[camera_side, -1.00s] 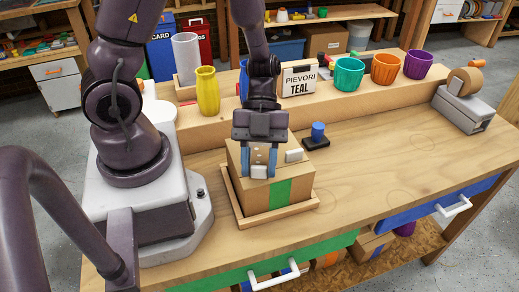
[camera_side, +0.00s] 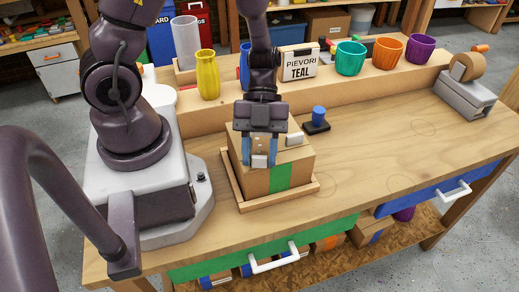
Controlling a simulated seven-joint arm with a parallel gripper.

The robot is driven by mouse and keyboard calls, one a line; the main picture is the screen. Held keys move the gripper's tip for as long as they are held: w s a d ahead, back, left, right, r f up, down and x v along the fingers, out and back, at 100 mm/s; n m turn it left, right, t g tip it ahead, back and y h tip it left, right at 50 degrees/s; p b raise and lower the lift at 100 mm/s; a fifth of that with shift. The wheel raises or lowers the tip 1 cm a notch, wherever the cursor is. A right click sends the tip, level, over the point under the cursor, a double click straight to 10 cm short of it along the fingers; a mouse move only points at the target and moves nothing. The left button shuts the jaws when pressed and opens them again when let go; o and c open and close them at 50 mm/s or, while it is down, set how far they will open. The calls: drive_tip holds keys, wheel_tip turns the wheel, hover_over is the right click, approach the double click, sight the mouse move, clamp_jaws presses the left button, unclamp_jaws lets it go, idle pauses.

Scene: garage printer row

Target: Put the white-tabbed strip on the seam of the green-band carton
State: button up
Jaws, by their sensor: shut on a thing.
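The green-band carton (camera_side: 303,166) is a brown box with a green band (camera_side: 281,177) down its near face. It sits in a shallow wooden tray (camera_side: 246,207). My gripper (camera_side: 260,159) is over the left front part of the carton's top, pointing down. Its blue-grey fingers are shut on a small white tab (camera_side: 259,161), seemingly the tab of the strip. The rest of the strip is mostly hidden by the fingers, and I cannot tell whether it touches the carton. A second white piece (camera_side: 294,139) shows at the right of the carton's top.
A blue-knobbed stamp on a dark pad (camera_side: 317,120) stands just behind and right of the carton. A raised ledge behind holds a yellow vase (camera_side: 208,75), a TEAL sign (camera_side: 298,64) and coloured cups (camera_side: 351,58). A tape dispenser (camera_side: 466,85) stands far right. The right tabletop is clear.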

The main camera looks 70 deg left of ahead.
drive_tip(key=shift+f, duration=0.3)
drive_tip(key=o, duration=1)
drive_tip(key=shift+o, duration=0.2)
drive_tip(key=v, duration=1.3)
